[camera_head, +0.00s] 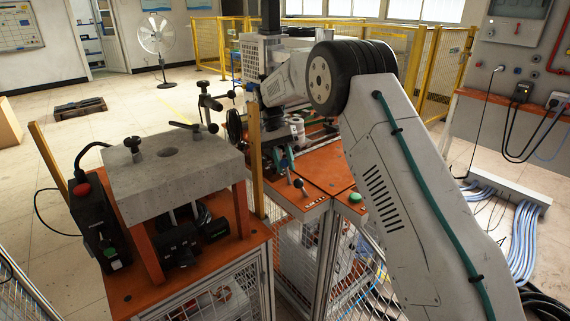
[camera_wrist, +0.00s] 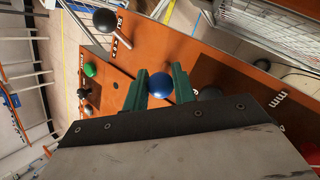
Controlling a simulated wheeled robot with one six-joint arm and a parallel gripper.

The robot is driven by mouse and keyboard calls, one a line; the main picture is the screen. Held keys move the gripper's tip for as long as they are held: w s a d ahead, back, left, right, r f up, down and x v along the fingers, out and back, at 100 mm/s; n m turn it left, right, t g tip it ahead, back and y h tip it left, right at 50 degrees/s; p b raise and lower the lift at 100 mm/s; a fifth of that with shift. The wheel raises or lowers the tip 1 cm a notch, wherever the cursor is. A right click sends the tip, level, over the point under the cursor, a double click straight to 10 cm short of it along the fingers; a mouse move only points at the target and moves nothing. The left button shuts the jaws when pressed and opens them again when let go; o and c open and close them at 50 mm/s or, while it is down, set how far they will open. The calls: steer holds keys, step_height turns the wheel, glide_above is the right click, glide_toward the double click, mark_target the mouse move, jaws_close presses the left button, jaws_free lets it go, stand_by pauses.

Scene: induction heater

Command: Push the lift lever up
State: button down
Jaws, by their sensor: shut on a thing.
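In the wrist view my gripper (camera_wrist: 159,72) has two green fingers, one on each side of a round blue knob (camera_wrist: 159,85). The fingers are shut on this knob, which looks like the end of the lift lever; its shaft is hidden. In the head view my gripper (camera_head: 287,159) is small and partly hidden beside the orange machine top, and the blue knob cannot be made out clearly. A separate black ball knob on a short rod (camera_wrist: 104,20) stands off to the upper left in the wrist view, apart from my fingers.
A green button (camera_head: 355,197) sits on the orange top (camera_head: 325,165) at the right; it also shows in the wrist view (camera_wrist: 90,69). A grey block (camera_head: 172,185) on an orange stand is at the left. A yellow post (camera_head: 254,160) rises beside the machine.

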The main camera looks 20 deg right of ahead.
stand_by(0.4)
steer(key=c, duration=1.2)
jaws_free()
steer(key=shift+o, duration=0.2)
steer(key=v, duration=0.7)
steer(key=shift+w+r, duration=0.3)
steer(key=shift+a, duration=0.1)
